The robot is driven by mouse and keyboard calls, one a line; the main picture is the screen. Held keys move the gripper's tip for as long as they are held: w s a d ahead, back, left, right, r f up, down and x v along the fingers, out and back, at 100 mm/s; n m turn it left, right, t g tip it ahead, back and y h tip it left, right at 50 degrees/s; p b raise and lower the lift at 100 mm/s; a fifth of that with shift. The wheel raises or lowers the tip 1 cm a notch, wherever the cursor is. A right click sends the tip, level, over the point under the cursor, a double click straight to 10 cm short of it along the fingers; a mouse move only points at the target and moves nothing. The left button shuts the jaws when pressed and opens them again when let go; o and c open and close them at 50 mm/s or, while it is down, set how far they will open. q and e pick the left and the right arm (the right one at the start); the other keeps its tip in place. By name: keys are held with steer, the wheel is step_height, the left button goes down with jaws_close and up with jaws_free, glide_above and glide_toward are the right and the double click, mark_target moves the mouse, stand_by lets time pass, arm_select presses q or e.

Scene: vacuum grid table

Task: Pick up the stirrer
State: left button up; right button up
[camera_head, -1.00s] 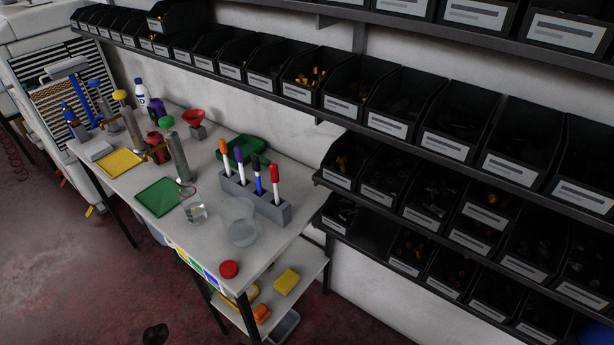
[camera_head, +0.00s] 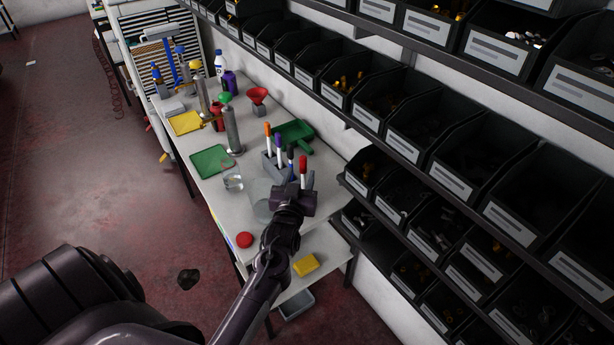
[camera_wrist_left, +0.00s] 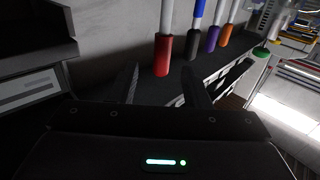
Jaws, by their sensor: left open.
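I cannot make out a clear stirrer in either view. My left gripper (camera_head: 293,202) is over the near end of the table in the head view, in front of part of the grey marker rack (camera_head: 268,172). In the left wrist view its two fingers (camera_wrist_left: 164,88) are apart with nothing between them. A red-capped marker (camera_wrist_left: 163,55) shows just beyond the fingers there, and in the head view the red marker (camera_head: 303,168) stands right behind the gripper. A clear beaker (camera_head: 260,198) stands left of the gripper, partly hidden by it. My right gripper is not seen.
A small glass (camera_head: 233,182), green mat (camera_head: 212,159), yellow mat (camera_head: 186,122), green tray (camera_head: 296,133), red funnel (camera_head: 257,95) and red round item (camera_head: 245,240) are on the table. Shelves of black bins (camera_head: 432,135) flank the right side. A yellow block (camera_head: 306,265) sits on the lower shelf.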

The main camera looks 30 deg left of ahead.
mark_target(302, 166)
arm_select(q)
steer(key=p+x, duration=0.1)
steer(key=x, duration=0.3)
steer(key=shift+w+a+p, duration=0.2)
steer(key=shift+p, duration=0.1)
steer(key=shift+w+a+f, duration=0.1)
steer(key=shift+w+a, duration=0.15)
steer(key=shift+w, duration=0.35)
jaws_close()
